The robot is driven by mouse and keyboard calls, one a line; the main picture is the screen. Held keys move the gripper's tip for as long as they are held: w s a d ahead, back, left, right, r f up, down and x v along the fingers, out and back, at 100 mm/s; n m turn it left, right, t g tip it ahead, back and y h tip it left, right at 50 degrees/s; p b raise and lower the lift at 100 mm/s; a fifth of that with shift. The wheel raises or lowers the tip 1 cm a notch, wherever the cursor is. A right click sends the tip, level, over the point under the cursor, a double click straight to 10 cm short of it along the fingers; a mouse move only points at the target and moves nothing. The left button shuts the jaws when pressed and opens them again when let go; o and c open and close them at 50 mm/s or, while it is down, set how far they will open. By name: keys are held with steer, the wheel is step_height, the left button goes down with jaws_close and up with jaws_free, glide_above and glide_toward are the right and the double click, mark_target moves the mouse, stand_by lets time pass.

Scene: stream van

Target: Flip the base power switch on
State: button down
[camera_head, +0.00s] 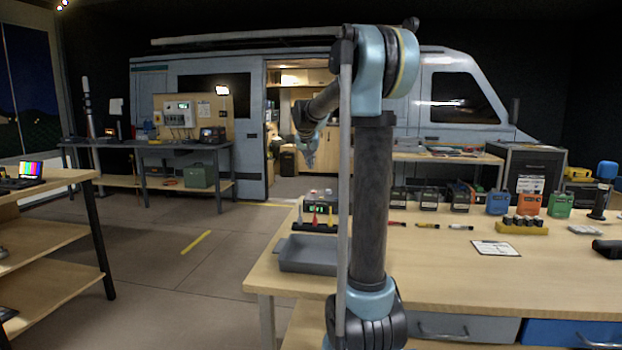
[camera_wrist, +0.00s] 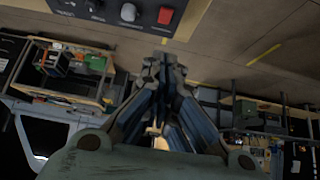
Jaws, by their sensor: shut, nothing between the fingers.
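In the wrist view a dark box (camera_wrist: 112,12) shows at the top edge, partly cut off. It has a red square switch (camera_wrist: 165,15) and a pale round knob (camera_wrist: 128,12). I cannot tell which way the switch is set. My gripper (camera_wrist: 163,60) is shut and empty, its fingertips below the box in the picture and apart from it. In the head view my gripper (camera_head: 309,163) hangs tip down, above the left end of the near workbench. A black box (camera_head: 319,208) with a small green light sits there, partly behind small coloured cones; its switch is not clear.
A grey tray (camera_head: 306,254) lies at the left front corner of the near workbench (camera_head: 450,275). Several chargers, coloured packs and a clipboard (camera_head: 495,249) lie to the right. Open floor (camera_head: 190,265) lies left of the bench, and a van (camera_head: 240,80) stands behind.

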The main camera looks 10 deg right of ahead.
glide_above(313, 192)
step_height(313, 192, down, 7)
steer(key=shift+f, duration=0.2)
steer(key=f, duration=0.3)
steer(key=shift+s, duration=0.2)
steer(key=shift+s+f, duration=0.1)
steer(key=shift+f, duration=0.4)
